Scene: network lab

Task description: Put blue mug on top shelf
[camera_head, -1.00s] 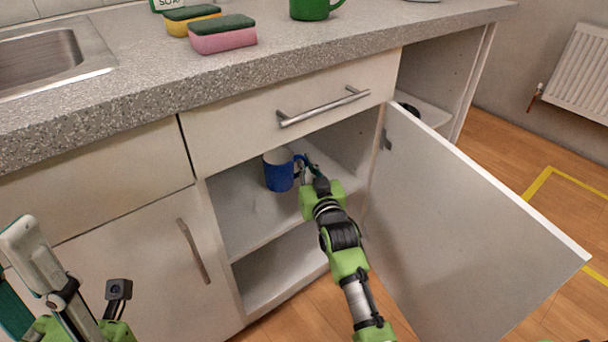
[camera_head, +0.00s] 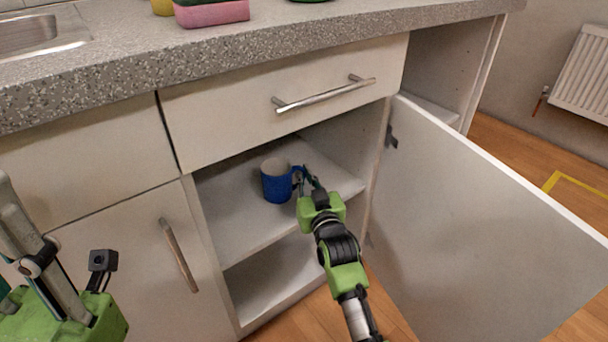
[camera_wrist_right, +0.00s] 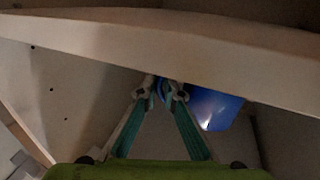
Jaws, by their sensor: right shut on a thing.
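The blue mug (camera_head: 275,183) is upright at the upper shelf (camera_head: 238,219) inside the open cabinet. Its handle points right, toward my right gripper (camera_head: 307,177). My right gripper is shut on the mug's handle. In the right wrist view the mug's blue side (camera_wrist_right: 214,108) shows beyond the fingers of the right gripper (camera_wrist_right: 160,92), and a pale board edge hides part of it. I cannot tell whether the mug's base touches the shelf.
The open cabinet door (camera_head: 485,220) stands to the right of my right arm. A drawer front (camera_head: 285,95) with a metal handle is just above the opening. A lower compartment (camera_head: 270,278) is empty. A pink sponge (camera_head: 212,13) lies on the counter (camera_head: 330,40).

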